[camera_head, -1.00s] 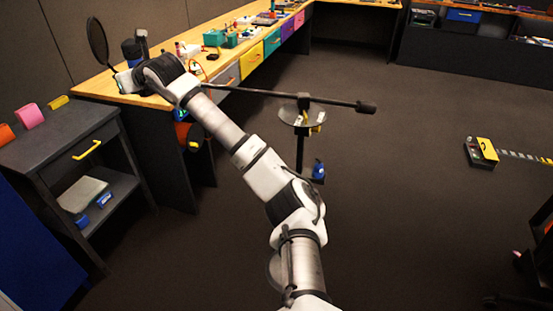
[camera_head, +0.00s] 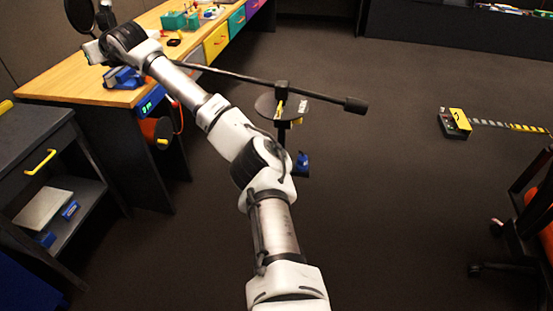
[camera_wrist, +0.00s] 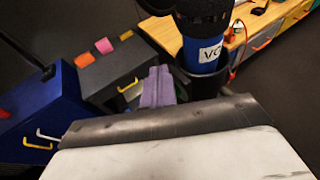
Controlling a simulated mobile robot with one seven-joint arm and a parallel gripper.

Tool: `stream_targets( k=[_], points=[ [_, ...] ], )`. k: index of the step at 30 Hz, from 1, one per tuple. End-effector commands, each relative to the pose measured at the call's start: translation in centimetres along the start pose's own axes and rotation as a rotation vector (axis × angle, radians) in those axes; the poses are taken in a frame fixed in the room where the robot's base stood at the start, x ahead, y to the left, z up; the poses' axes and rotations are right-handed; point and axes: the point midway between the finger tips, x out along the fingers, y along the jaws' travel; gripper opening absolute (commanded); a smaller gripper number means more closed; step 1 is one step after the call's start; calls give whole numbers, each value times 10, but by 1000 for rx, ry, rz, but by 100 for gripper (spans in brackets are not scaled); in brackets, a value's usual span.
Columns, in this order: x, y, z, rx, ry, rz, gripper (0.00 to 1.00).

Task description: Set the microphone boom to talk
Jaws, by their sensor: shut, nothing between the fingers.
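The microphone boom (camera_head: 225,75) is a long black bar, with a dark counterweight (camera_head: 355,105) at its right end. It crosses a round dark plate (camera_head: 270,105) on a floor stand; the plate bears small yellow and white marks. The boom's left part passes behind my arm. In the wrist view a blue and black microphone (camera_wrist: 202,45) with a partly readable white label stands upright in a black holder. My gripper's lavender fingers (camera_wrist: 157,88) are shut and empty just left of it; I cannot tell whether they touch. In the head view my gripper (camera_head: 92,52) is small and partly hidden.
A wooden bench (camera_head: 75,82) with coloured drawers runs along the left. A round black screen (camera_head: 80,14) stands near the microphone. A dark cabinet (camera_head: 35,140) is at the lower left. Floor right of the stand is open, with a yellow-black box (camera_head: 455,123) farther right.

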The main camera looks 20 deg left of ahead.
Motion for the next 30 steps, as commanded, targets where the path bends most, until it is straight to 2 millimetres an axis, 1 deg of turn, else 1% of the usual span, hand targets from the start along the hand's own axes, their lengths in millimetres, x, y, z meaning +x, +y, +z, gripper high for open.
stream_targets(
  k=[3, 9, 30],
  points=[
    [3, -6, 1, 6, 0, -23, 0],
    [5, -10, 1, 13, 1, -42, 0],
    [4, -15, 2, 15, -1, -48, 0]
  ],
)
